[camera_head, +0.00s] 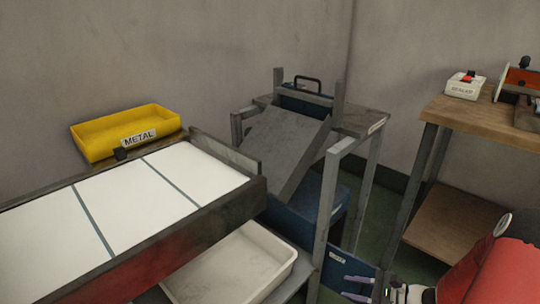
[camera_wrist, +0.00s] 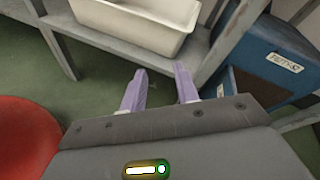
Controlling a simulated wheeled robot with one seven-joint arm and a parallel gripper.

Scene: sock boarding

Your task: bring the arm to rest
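My gripper (camera_head: 358,288) shows at the lower right of the head view, with two light purple fingers. In the wrist view my gripper (camera_wrist: 161,88) points down over the green floor. Its fingers stand apart with nothing between them. It is beside the white bin (camera_wrist: 140,22) and the blue box (camera_wrist: 265,65), and I see no clear contact with either.
A white-topped table (camera_head: 130,205) carries a yellow METAL tray (camera_head: 110,150). The white bin (camera_head: 232,270) sits on a shelf below. A grey slanted plate (camera_head: 283,150) leads down to a blue bin (camera_head: 310,212). A wooden bench (camera_head: 475,115) stands right. Green floor lies between.

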